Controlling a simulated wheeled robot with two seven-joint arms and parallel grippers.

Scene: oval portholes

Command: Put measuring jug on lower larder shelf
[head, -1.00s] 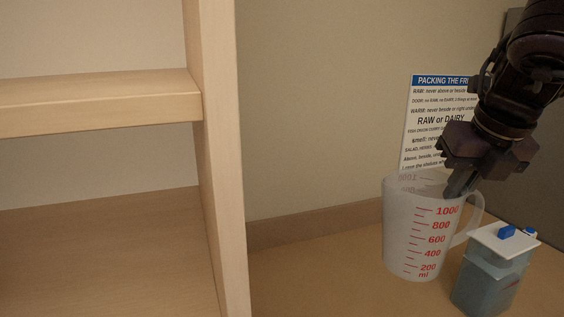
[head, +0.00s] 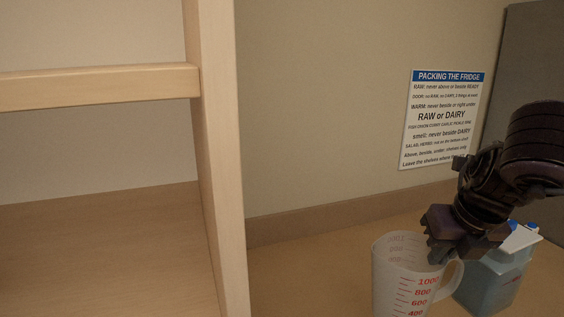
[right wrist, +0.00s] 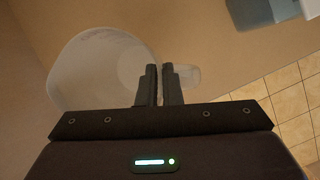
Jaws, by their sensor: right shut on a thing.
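The measuring jug (head: 392,281) is a translucent white jug with red markings, upright at the lower right of the head view, its base cut off by the frame. My right gripper (head: 437,262) is at its rim on the handle side. In the right wrist view the jug (right wrist: 88,75) lies beside and under the fingers (right wrist: 159,88), which are close together at its wall and handle. The larder's lower shelf (head: 110,245) is at the left of the head view, bare where it shows. My left gripper is not in view.
A printed sign (head: 440,120) is on the wall.

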